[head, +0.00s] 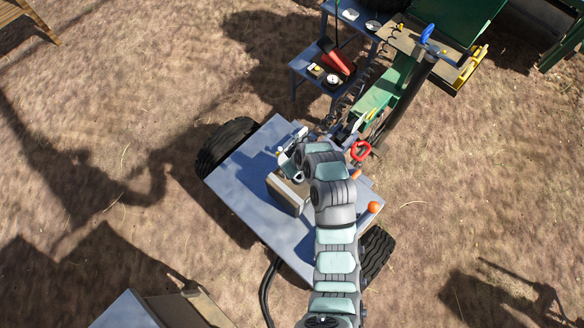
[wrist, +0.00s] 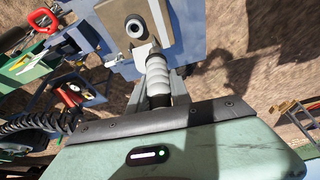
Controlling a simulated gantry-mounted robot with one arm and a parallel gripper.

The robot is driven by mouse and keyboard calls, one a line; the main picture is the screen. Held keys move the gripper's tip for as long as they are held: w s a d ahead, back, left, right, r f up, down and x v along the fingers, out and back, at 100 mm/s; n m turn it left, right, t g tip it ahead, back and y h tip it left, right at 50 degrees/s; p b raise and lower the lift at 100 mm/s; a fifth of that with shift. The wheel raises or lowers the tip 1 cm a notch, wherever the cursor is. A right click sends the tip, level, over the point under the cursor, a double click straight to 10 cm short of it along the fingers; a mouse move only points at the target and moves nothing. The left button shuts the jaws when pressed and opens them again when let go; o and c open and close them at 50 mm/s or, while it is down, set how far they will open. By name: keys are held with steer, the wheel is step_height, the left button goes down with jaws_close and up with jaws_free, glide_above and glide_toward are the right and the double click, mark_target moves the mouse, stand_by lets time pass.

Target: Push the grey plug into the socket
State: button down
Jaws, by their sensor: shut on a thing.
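The grey plug (wrist: 157,72) is a pale, ribbed cylinder with a dark lower end. In the wrist view my gripper (wrist: 160,92) is shut on it, and the plug points away from the palm. In the head view my gripper (head: 288,162) is over the blue platform, partly hidden by my arm. The plug is not clear there.
The blue platform (head: 245,190) has black wheels (head: 228,143) and carries a beige box (head: 287,194). A red ring handle (head: 361,151) and an orange knob (head: 374,207) are right of my arm. A green conveyor (head: 385,95) rises behind. A blue shelf (head: 300,63) holds tools.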

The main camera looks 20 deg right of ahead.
steer(key=w+d+f+n+g+y+b, duration=0.1)
steer(key=w+d+f+n+b, duration=0.2)
steer(key=f+n+b, duration=0.4)
steer(key=shift+d+f+g+y, duration=0.2)
steer(key=shift+f+g+y, duration=0.15)
steer(key=shift+f, duration=2.5)
steer(key=shift+f+b, duration=0.15)
steer(key=shift+b, duration=1.2)
steer(key=shift+f+b, duration=2.5)
steer(key=shift+b, duration=0.3)
steer(key=c, duration=1.1)
jaws_free()
steer(key=shift+o, duration=0.4)
